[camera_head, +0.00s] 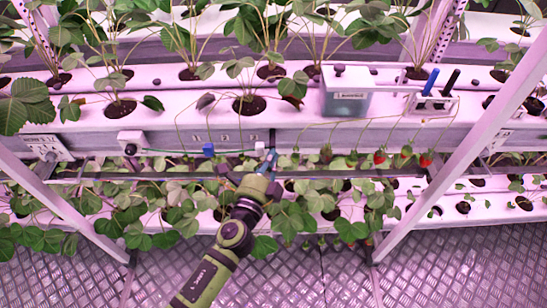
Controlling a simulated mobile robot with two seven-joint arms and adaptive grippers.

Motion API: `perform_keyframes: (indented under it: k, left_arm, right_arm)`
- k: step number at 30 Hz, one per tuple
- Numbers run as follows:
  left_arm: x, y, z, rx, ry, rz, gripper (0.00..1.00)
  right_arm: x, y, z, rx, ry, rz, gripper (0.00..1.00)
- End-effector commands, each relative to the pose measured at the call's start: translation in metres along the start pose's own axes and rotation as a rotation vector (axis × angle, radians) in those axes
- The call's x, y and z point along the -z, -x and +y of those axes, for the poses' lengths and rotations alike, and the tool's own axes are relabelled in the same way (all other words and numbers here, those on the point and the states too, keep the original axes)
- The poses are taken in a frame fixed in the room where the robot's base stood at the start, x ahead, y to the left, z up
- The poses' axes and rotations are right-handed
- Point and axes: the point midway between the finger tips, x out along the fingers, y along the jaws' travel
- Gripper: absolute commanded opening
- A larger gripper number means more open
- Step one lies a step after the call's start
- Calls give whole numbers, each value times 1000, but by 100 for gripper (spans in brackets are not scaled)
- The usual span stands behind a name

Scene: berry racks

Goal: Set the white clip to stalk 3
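The white clip (261,146) is on the front face of the upper white gutter, at the right end of a thin green line. A blue clip (208,150) sits on the same line further left. My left gripper (268,160) reaches up from below, its fingertips just below the white clip. I cannot tell whether they touch it, or whether the fingers are open or shut. Faint stalk numbers (225,137) are printed on the gutter face above the line; the rightmost seems to be 3. My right gripper is not in view.
A white box (131,142) stands at the line's left end. Several thin stalks with red and green berries (380,157) hang to the right. A clear lidded box (346,92) and a pen holder (432,104) are on the gutter. Slanted posts (470,132) flank the rack.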

Motion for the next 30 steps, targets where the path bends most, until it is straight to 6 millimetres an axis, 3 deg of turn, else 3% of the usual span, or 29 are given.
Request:
perform_keyframes:
  k: [5, 14, 30]
  left_arm:
    - [-4, 2, 1, -1, -1, -1, 0]
    - [-44, 16, 0, 0, -1, 0, 0]
    - [-48, 12, 0, 0, 0, -1, 0]
  right_arm:
    - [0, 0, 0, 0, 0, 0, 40]
    - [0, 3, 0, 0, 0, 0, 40]
    - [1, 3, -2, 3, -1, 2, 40]
